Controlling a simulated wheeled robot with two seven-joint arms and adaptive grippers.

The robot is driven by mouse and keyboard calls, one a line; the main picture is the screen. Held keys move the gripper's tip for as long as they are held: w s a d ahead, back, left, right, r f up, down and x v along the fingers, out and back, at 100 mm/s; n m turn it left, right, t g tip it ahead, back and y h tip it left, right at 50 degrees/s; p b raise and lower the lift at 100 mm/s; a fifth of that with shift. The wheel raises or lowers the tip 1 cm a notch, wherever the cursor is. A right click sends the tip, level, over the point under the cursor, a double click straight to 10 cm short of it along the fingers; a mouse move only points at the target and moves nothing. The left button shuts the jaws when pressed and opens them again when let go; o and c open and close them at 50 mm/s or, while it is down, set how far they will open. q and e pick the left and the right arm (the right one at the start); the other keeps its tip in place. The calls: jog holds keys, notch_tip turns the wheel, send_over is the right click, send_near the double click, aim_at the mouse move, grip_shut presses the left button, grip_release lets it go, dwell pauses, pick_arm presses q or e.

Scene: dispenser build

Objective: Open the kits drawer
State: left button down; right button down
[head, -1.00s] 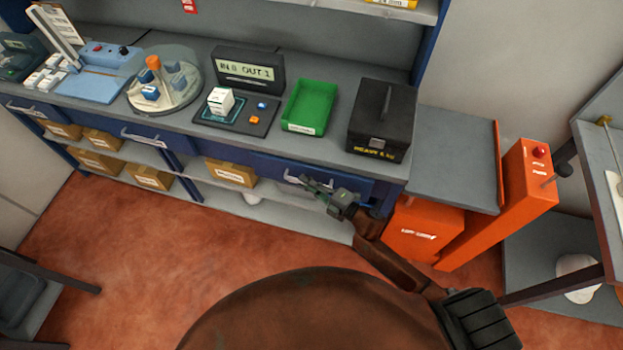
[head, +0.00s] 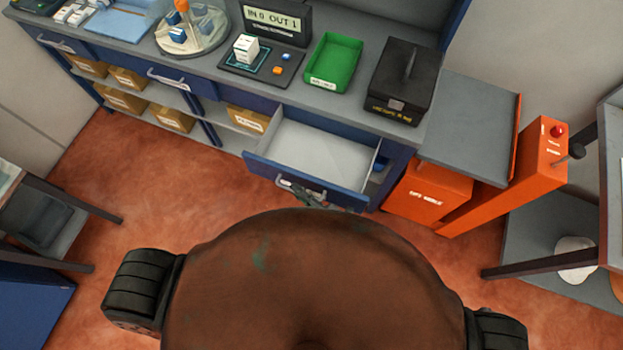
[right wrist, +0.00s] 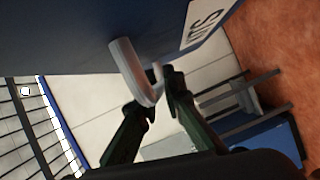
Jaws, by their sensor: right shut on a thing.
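The kits drawer (head: 318,160) is the right-hand blue drawer under the bench, and it stands pulled out with its pale interior showing. The visible part of the inside looks empty, apart from a small blue item (head: 380,163) near its right side. In the right wrist view its blue front carries a label (right wrist: 207,20) ending in "ITS" and a pale bar handle (right wrist: 133,70). My right gripper (right wrist: 160,92) is shut on that handle. In the head view the right gripper (head: 303,193) shows small at the drawer front, its arm mostly hidden by my body. My left gripper is out of view.
On the bench stand a green tray (head: 334,62), a black box (head: 405,80), a display (head: 272,22) and a turntable (head: 190,35). An orange unit (head: 428,190) stands right of the drawer. Red floor (head: 130,200) is open in front of the bench.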

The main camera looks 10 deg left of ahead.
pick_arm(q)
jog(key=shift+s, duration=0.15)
pick_arm(e)
jog(key=shift+s, duration=0.25)
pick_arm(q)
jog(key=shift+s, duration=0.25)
pick_arm(e)
jog(key=c, duration=2.1)
grip_release()
jog(key=shift+o, duration=0.3)
jog(key=shift+d, duration=0.15)
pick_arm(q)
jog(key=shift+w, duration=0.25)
pick_arm(e)
jog(key=f+v, duration=0.1)
jog(key=v, duration=1)
jog(key=shift+s+d+r, duration=0.25)
jog(key=shift+s+r, duration=0.05)
jog(key=shift+r, duration=0.15)
